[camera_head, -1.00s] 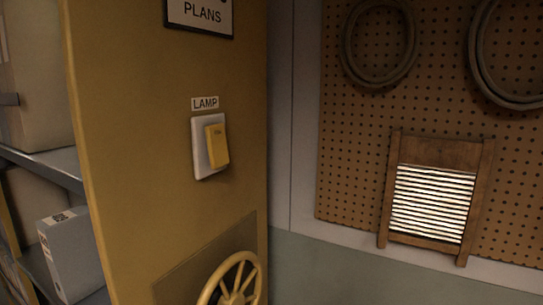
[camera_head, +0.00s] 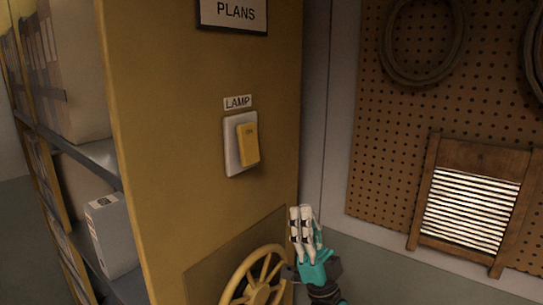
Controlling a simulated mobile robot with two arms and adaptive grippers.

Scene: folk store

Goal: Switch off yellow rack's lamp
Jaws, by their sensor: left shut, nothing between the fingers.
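The yellow rack (camera_head: 160,130) stands left of centre, its flat end panel facing me. On the panel is a lamp switch with a white plate (camera_head: 231,150) and a yellow rocker (camera_head: 248,145), under a small white LAMP label (camera_head: 238,102). The rocker sits tilted on its plate, with small lettering near its top. My left gripper (camera_head: 302,210), with pale fingers and a teal body, is shut and empty. It shows below and to the right of the switch, apart from it, fingers pointing up. My right gripper is not in view.
A yellow spoked handwheel (camera_head: 256,280) is low on the panel, beside my gripper. A PLANS sign (camera_head: 233,14) hangs above the switch. Rack shelves at left hold boxes (camera_head: 110,235). A pegboard (camera_head: 400,150) with a washboard (camera_head: 470,200) and hoops is at right.

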